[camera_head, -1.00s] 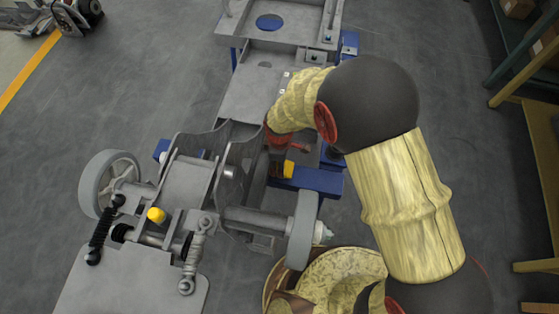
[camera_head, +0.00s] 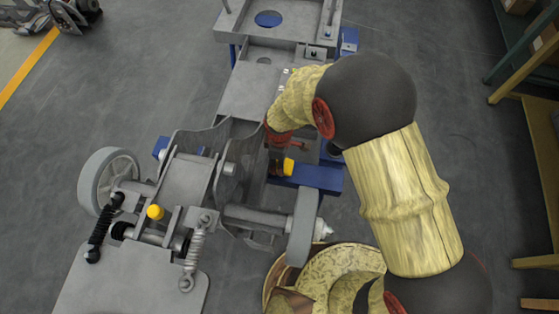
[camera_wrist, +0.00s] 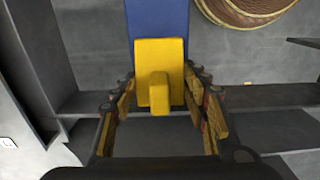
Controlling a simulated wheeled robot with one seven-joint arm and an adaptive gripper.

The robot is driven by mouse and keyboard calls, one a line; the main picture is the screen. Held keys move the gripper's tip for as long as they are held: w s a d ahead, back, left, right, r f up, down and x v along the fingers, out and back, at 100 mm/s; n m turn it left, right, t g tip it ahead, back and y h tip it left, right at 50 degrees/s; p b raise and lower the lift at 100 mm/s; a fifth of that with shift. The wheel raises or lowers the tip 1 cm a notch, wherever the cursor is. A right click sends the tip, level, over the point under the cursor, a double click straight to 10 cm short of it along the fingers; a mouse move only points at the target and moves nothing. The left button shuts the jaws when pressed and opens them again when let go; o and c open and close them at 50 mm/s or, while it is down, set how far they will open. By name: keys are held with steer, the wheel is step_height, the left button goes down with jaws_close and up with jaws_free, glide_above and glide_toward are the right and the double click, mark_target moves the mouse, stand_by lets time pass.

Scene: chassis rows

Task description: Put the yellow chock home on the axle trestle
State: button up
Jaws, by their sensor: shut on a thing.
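The yellow chock (camera_head: 289,166) shows at the end of my gripper (camera_head: 281,163), over or on the blue beam (camera_head: 320,178) of the axle trestle. In the wrist view the chock (camera_wrist: 175,60) is a yellow block with a raised rib, between the finger ends of my gripper (camera_wrist: 160,86). The fingers are shut on it, one on each side. The blue beam (camera_wrist: 157,18) runs on beyond it. I cannot tell whether the chock touches the beam, since its underside is hidden. My arm hides part of the trestle in the head view.
The grey chassis, with its near axle (camera_head: 258,219) and right wheel (camera_head: 303,228), lies close to the chock. A yellow cap (camera_head: 155,212) sits on the chassis at left. Shelving (camera_head: 530,75) stands at right.

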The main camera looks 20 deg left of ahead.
steer(key=shift+f+b, duration=0.35)
steer(key=shift+f, duration=0.65)
stand_by(0.7)
steer(key=o, duration=1.4)
step_height(320, 180, up, 12)
steer(key=shift+s, duration=0.1)
